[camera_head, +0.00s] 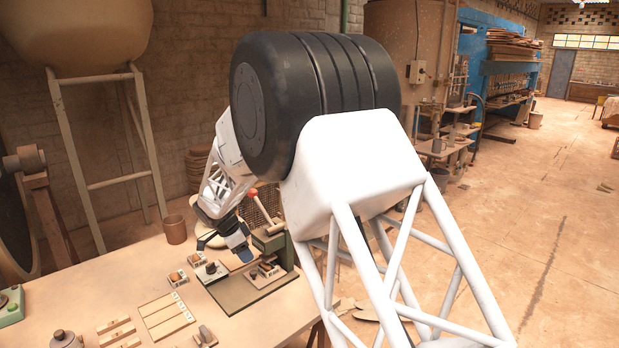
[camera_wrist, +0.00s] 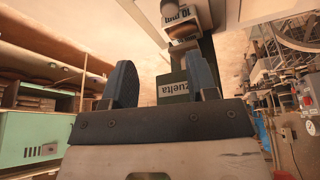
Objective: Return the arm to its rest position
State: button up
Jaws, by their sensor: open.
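My gripper (camera_head: 238,250) hangs above the worktable (camera_head: 110,275), just left of a dark green press (camera_head: 272,240) with a red-knobbed lever. In the wrist view, my gripper (camera_wrist: 163,82) shows two blue fingers standing well apart with nothing gripped between them. In the head view, my white and black arm links cover the middle and part of the press surroundings.
A green board (camera_head: 232,297) under the press carries small parts. A slatted tray (camera_head: 166,315), small labelled blocks (camera_head: 178,279) and a green box (camera_head: 11,305) also lie on the table. A brown pot (camera_head: 175,229) stands at its back. Open floor (camera_head: 550,230) lies to the right.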

jog(key=s+d+r+n+y, duration=0.1)
jog(key=s+d+r+n, duration=0.1)
jog(key=s+d+r, duration=0.55)
jog(key=s+d+r+n, duration=0.2)
jog(key=s+d+r, duration=0.25)
jog(key=d, duration=0.65)
jog(key=s+d+r+n+y, duration=0.1)
jog(key=s+d+r+n, duration=0.1)
jog(key=s+d+r, duration=0.55)
jog(key=s+d+n, duration=0.2)
jog(key=s+d, duration=0.3)
jog(key=s, duration=0.4)
jog(key=s+d+n+y, duration=0.1)
jog(key=s+d+n, duration=0.1)
jog(key=s+d, duration=0.4)
jog(key=s+d+f+n+y, duration=0.1)
jog(key=s+d, duration=0.4)
jog(key=s, duration=0.7)
jog(key=shift+s+d+n+t, duration=0.2)
jog(key=shift+d+n+t, duration=0.2)
jog(key=shift+n, duration=0.1)
